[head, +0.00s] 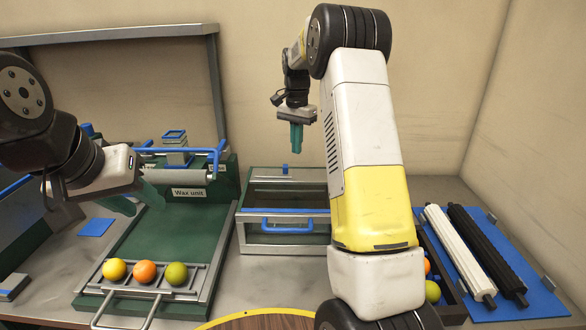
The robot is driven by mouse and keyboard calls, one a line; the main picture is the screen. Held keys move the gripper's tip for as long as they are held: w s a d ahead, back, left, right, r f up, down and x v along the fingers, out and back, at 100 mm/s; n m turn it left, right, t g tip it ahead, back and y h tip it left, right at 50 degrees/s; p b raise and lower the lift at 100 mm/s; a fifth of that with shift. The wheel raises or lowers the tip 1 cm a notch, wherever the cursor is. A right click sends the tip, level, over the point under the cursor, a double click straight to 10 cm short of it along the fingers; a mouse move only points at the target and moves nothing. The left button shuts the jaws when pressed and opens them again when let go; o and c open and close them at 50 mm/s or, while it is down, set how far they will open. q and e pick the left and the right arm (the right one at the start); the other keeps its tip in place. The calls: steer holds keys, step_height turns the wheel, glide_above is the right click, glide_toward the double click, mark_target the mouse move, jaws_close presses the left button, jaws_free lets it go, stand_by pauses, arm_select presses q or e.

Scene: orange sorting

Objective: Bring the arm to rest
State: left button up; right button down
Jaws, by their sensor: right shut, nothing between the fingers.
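My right gripper (297,146) hangs fingers down, high above the clear-sided box in the middle, with its teal fingers shut and empty. My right arm rises through the middle right and hides part of what is behind it. My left gripper (143,206) is at the left, above the green tray of the wax unit (165,230). Its teal fingers are spread apart with nothing seen between them.
A yellow fruit (114,269), an orange (145,272) and a green fruit (177,273) sit in a row on the wax unit's front rack. The clear-sided box (284,240) has a blue handle. White and black rollers (460,256) lie on a blue mat (541,294) at right.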

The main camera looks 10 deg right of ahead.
steer(key=s+a+r+n+t+y, duration=0.1)
steer(key=s+a+r+n+t, duration=0.1)
steer(key=s+r, duration=0.55)
steer(key=s+a+r+n+t+y, duration=0.1)
steer(key=s+r+n, duration=0.3)
steer(key=s, duration=0.6)
steer(key=s+a+f+n+t, duration=0.1)
steer(key=s, duration=0.7)
steer(key=s+a+f+n+t, duration=0.1)
steer(key=s+a+n+t, duration=0.1)
steer(key=s, duration=0.7)
steer(key=shift+s+a+n, duration=0.15)
steer(key=shift+a+n, duration=0.1)
steer(key=shift+n, duration=0.05)
steer(key=shift+f, duration=0.1)
